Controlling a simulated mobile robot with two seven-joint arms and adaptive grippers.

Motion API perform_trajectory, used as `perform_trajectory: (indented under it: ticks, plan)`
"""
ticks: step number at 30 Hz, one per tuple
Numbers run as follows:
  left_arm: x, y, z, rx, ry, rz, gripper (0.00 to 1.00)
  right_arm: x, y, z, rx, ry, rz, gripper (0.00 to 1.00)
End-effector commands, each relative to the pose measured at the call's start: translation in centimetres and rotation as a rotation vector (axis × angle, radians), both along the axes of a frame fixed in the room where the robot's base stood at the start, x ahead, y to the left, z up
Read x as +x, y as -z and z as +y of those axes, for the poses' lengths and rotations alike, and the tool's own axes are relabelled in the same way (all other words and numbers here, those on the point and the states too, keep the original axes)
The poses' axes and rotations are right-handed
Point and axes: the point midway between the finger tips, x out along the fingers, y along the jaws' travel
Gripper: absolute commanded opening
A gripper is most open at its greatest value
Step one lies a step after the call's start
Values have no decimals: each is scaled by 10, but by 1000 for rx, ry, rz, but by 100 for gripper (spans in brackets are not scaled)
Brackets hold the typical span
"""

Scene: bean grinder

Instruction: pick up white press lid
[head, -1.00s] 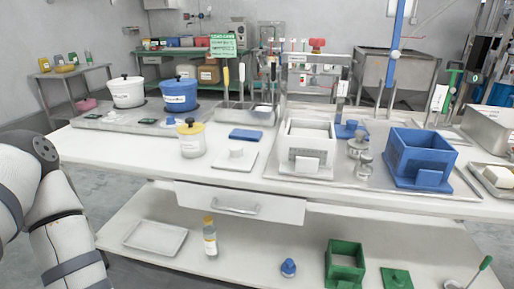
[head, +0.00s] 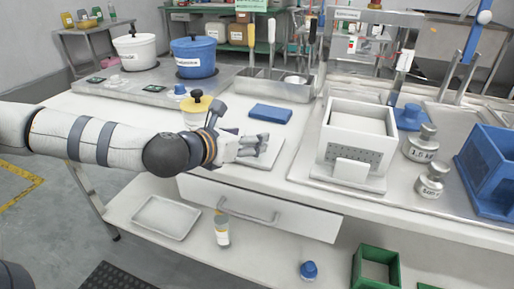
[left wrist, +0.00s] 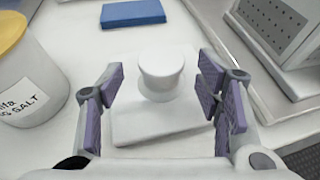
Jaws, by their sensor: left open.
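The white press lid is a flat square plate with a round knob on top. In the left wrist view its knob (left wrist: 161,72) stands upright in the middle, between my left gripper's fingers. In the head view part of its plate (head: 270,160) shows on the table, with the knob hidden behind my gripper. My left gripper (head: 262,146) is open, with purple pads on both sides of the knob and a visible gap to each. My right gripper is in neither view.
A yellow-lidded salt jar (left wrist: 28,75) stands close on the left. A blue flat block (head: 270,114) lies behind the lid. The white press box (head: 350,135) stands to the right on a metal tray, beside metal weights (head: 420,143).

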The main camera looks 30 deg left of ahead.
Motion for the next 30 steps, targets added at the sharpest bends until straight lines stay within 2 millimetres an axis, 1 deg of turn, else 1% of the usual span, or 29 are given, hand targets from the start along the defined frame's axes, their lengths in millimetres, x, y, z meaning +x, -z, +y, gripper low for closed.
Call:
perform_trajectory:
  ticks: [1, 3, 6, 9, 13, 14, 15, 17, 18, 21, 28, 30]
  plan:
    - [10, 5, -1, 4, 3, 3, 59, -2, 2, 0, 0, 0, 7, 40]
    - [23, 9, -1, 3, 2, 3, 59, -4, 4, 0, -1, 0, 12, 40]
    - [35, 14, -1, 2, 3, 4, 59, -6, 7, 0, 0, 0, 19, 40]
    - [39, 14, -1, 1, 2, 1, 59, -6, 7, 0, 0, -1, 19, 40]
    - [39, 12, -1, 1, 2, -1, 59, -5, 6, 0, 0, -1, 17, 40]
    - [38, 12, -1, 1, 2, -1, 54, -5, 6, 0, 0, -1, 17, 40]
    - [38, 12, -1, 1, 2, -1, 45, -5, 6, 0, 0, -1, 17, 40]
    - [38, 12, -1, 1, 2, 0, 32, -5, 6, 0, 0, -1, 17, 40]
    - [38, 12, -1, 2, 2, 0, 23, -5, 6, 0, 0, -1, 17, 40]
    - [38, 13, -1, 2, 2, 0, 2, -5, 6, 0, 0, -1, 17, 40]
    - [38, 12, -1, 2, 2, -1, 1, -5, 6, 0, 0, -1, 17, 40]
    - [38, 9, -1, 2, 2, -2, 1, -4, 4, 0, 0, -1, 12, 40]
